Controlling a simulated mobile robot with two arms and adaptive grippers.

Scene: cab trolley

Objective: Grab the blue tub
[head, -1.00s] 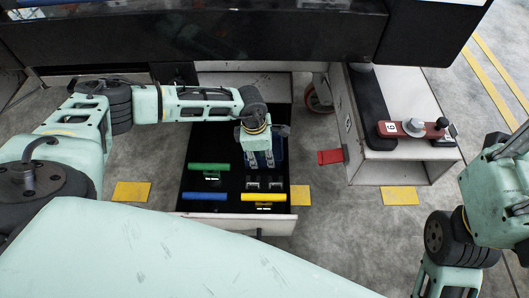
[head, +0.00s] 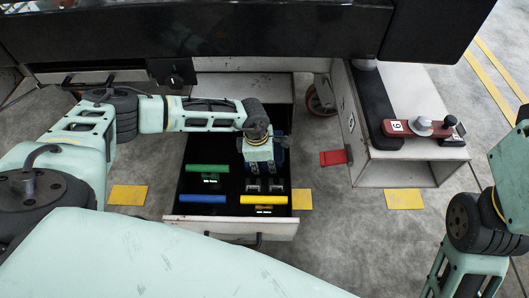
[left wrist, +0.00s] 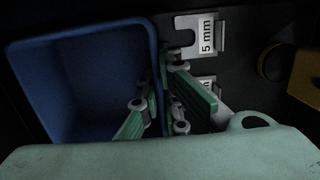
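The blue tub (head: 280,157) stands at the back right of the open black drawer, mostly hidden under my left gripper (head: 259,168) in the head view. In the left wrist view the blue tub (left wrist: 85,75) is open-topped and looks empty. My left gripper (left wrist: 165,100) points down at its right wall there. One green finger is inside the tub and the other is outside, with the wall between them. I cannot tell whether the fingers press on the wall. My right gripper is outside the views; only part of my right arm shows.
The drawer (head: 225,226) also holds a green bar (head: 207,168), a blue bar (head: 202,198), a yellow bar (head: 264,200) and small metal plates. A white open-ended box (head: 415,172) with a red-handled tool (head: 423,128) stands to the right.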

